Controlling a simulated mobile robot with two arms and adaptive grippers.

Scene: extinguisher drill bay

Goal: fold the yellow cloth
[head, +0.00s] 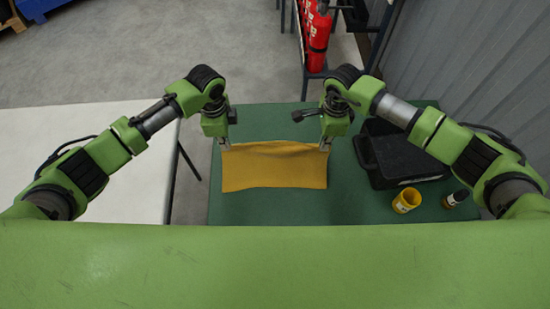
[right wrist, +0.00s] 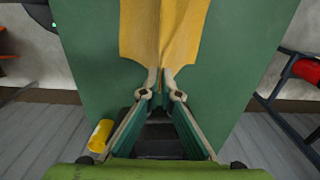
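The yellow cloth (head: 272,172) is over the green table, its near edge straight and its far edge raised and sagging slightly between my grippers. My left gripper (head: 225,147) is at its far left corner and appears shut on it. My right gripper (head: 325,147) is at its far right corner. In the right wrist view, the right fingertips (right wrist: 163,82) are closed together on the yellow cloth (right wrist: 163,32), which is creased where they pinch it.
A white table (head: 100,135) stands left across a gap. Red extinguishers (head: 317,35) stand beyond the far edge.

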